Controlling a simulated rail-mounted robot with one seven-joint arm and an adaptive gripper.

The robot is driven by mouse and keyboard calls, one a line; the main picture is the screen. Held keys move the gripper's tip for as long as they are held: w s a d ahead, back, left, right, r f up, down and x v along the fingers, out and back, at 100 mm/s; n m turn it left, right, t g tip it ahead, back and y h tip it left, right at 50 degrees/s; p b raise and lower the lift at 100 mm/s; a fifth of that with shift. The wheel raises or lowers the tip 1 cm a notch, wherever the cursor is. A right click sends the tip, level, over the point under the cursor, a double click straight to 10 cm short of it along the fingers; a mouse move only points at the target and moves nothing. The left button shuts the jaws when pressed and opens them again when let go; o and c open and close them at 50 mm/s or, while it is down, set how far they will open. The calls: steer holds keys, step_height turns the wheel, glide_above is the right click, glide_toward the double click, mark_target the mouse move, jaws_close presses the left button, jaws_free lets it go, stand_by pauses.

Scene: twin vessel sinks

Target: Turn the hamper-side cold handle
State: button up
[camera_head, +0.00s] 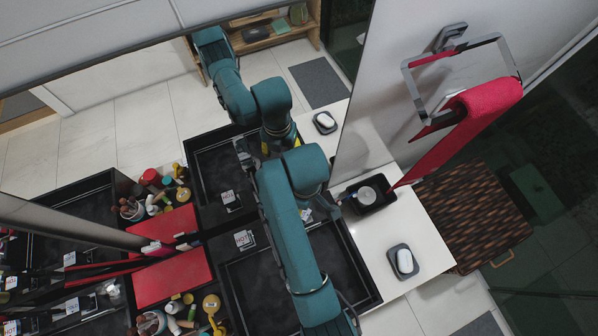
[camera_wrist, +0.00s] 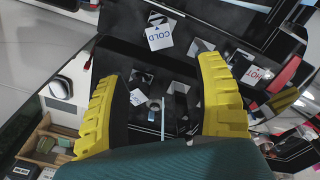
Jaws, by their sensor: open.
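The COLD card (camera_wrist: 159,37) shows beyond my fingertips in the wrist view, with a small, dark and chrome fitting (camera_wrist: 157,18) beside it that looks like the cold handle. Its shape and turn are unclear. My gripper (camera_wrist: 158,72) is open, its two yellow fingers wide apart with nothing held between them. The fingers appear apart from the fitting. In the head view the arm covers the gripper and most of the cold side. The HOT card (camera_head: 244,239) shows left of the arm, behind the hamper-side basin (camera_head: 362,290). The hamper (camera_head: 470,215) is at the right.
The mirror above repeats the arm and counter. A red towel (camera_head: 460,125) hangs from a square ring (camera_head: 410,85) at the right. A black tray with a cup (camera_head: 367,195) and a soap dish (camera_head: 403,262) sit on the white counter. Bottles and brushes crowd the left.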

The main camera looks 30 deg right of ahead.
step_height(320, 180, down, 14)
steer(key=shift+f, duration=0.1)
steer(key=c, duration=1.2)
